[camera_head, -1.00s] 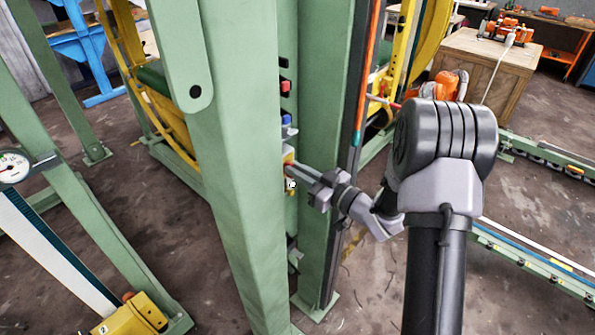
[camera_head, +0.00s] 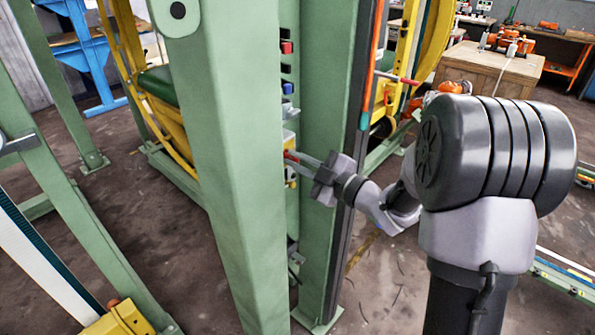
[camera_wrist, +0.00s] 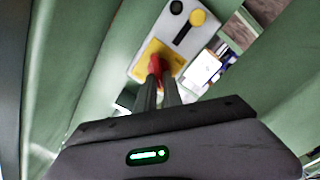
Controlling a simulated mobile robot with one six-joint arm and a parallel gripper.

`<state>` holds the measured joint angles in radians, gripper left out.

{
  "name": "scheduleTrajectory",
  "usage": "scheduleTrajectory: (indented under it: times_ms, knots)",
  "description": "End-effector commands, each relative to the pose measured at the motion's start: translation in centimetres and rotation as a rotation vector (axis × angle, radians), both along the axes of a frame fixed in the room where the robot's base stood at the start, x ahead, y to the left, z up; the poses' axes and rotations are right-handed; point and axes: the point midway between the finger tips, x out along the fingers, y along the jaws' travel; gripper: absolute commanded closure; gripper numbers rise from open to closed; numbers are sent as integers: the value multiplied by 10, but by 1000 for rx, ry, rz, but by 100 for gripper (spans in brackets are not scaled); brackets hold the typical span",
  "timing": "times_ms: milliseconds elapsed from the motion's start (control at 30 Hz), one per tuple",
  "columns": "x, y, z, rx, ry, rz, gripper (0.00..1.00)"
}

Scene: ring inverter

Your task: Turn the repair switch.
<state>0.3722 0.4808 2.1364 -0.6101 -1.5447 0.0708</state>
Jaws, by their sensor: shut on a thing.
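The repair switch is a red knob (camera_wrist: 155,64) on a yellow plate (camera_wrist: 148,50), set on a light panel (camera_wrist: 170,28) in the wrist view. My gripper (camera_wrist: 160,82) is shut on the red knob, with its two fingers close together at it. In the head view my gripper (camera_head: 302,160) reaches in from the right, between two green posts, to the red knob (camera_head: 289,155). The near post hides most of the yellow plate there. The knob's exact angle is hard to tell.
A wide green post (camera_head: 225,180) stands just left of my gripper, and another green post (camera_head: 325,110) stands behind it. A red button (camera_head: 286,47) and a blue button (camera_head: 288,88) sit above. A yellow round button (camera_wrist: 197,18) is on the switch panel.

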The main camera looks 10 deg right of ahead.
Motion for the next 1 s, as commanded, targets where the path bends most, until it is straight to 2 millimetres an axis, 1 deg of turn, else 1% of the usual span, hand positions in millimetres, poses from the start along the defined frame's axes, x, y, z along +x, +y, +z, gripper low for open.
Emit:
scheduleTrajectory:
  times_ms: [33,600,800,1000]
  knots:
    - [0,0,-5,-33,-24,0,100]
    - [-2,3,-6,-435,-314,1,100]
    - [-2,3,-8,-526,-381,0,100]
    - [-2,3,-8,-581,-421,0,100]
